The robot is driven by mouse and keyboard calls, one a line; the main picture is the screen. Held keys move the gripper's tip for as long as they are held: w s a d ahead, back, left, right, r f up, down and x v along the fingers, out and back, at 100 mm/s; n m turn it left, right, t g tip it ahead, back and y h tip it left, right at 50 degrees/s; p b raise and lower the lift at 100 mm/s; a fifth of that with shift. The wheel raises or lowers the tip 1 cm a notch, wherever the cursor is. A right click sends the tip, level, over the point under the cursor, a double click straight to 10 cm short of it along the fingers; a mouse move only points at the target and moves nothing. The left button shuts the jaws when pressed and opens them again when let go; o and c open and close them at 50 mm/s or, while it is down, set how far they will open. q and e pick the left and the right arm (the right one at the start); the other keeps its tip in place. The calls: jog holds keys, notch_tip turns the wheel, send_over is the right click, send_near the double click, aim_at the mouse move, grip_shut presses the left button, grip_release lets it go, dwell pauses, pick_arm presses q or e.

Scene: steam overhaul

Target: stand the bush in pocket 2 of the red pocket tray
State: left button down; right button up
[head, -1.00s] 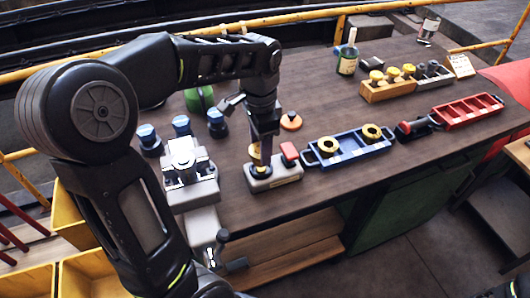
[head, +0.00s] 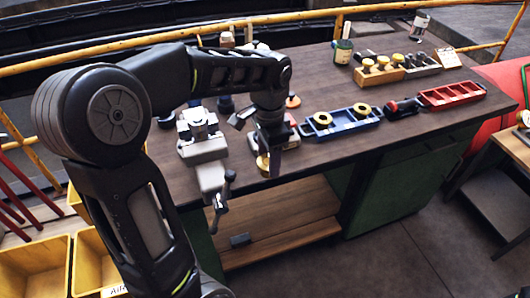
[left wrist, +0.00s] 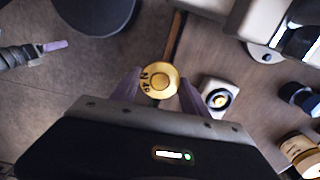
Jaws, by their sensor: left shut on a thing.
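My left gripper (head: 275,165) is shut on the brass bush (head: 263,165), held near the bench's front edge. In the left wrist view the bush (left wrist: 158,79) sits between the fingertips, its round end with dark markings facing the camera. The red pocket tray (head: 452,95) lies at the right end of the bench, well away from the gripper. Its pockets look empty; pocket numbers are too small to read. My right gripper is not in view.
A blue tray (head: 341,123) with two brass rings lies between gripper and red tray. A dark tool with a red part (head: 405,105) lies beside the red tray. A grey vice (head: 203,145) stands left. A wooden block with yellow-topped pieces (head: 378,75) stands behind.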

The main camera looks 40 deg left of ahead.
pick_arm(q)
jog(key=f, duration=0.1)
jog(key=w+f, duration=0.1)
jog(key=shift+w+d+f+n, duration=0.25)
jog(key=shift+d+f+n, duration=0.05)
jog(key=shift+f+n, duration=0.1)
jog(key=w+d+f+n, duration=0.2)
jog(key=d+f, duration=0.3)
jog(key=f, duration=0.4)
jog(key=w+d+f+n, duration=0.3)
jog(key=d+f, duration=0.2)
jog(key=f, duration=0.3)
jog(key=shift+d+f+n, duration=0.25)
jog(key=shift+f+n, duration=0.15)
jog(key=shift+w, duration=0.1)
